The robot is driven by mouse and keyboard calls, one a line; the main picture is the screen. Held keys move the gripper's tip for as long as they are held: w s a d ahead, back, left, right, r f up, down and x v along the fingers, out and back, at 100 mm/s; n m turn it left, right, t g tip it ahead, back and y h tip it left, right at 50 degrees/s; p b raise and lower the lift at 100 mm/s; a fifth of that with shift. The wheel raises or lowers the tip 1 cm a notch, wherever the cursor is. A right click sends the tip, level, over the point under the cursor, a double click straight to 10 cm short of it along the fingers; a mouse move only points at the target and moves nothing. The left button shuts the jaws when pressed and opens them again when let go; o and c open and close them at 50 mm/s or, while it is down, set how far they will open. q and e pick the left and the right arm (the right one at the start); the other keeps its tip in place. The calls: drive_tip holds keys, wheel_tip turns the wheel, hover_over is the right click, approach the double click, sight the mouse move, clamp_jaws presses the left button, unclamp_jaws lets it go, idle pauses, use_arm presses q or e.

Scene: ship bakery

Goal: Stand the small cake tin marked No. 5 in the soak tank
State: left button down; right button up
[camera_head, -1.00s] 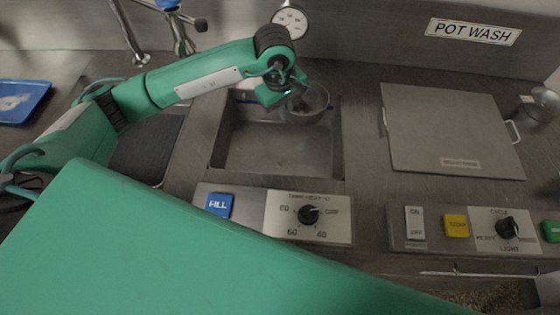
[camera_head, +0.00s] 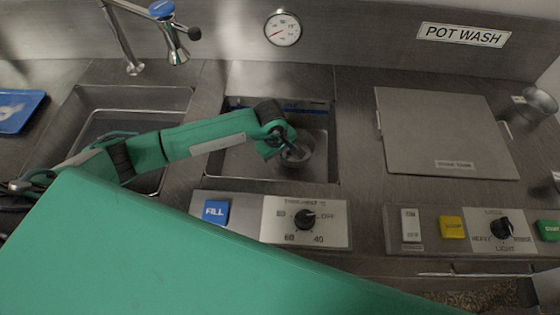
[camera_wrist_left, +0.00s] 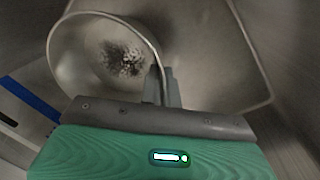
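A small round metal cake tin (camera_head: 302,150) is at my left gripper (camera_head: 289,148), inside the opening of the soak tank (camera_head: 225,163). In the left wrist view the tin (camera_wrist_left: 62,62) is open towards the camera, with dark burnt specks on its inside. My left gripper (camera_wrist_left: 160,88) is shut on the tin's rim there. The tin is over or in the tank; whether it touches the tank floor I cannot tell. No number shows on it. The tank seems to hold no clear water surface. My right gripper is not in view.
A sink (camera_head: 135,97) with a spray tap (camera_head: 176,48) lies left of the tank. A lidded panel (camera_head: 440,130) lies to the right. The control panel (camera_head: 335,222) fronts the tank; a gauge (camera_head: 283,28) is behind it. A blue tray (camera_head: 18,108) is far left.

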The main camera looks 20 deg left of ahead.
sight(281, 170)
use_arm(q)
wheel_tip(281, 170, down, 5)
drive_tip(key=shift+r+p, duration=0.2)
drive_tip(key=shift+p, duration=0.25)
drive_tip(key=shift+f, duration=0.25)
drive_tip(key=shift+f+b, duration=0.2)
drive_tip(key=shift+b, duration=0.1)
drive_tip(key=c, duration=1.6)
unclamp_jaws()
drive_tip(key=shift+c, duration=0.2)
drive_tip(key=shift+r, duration=0.1)
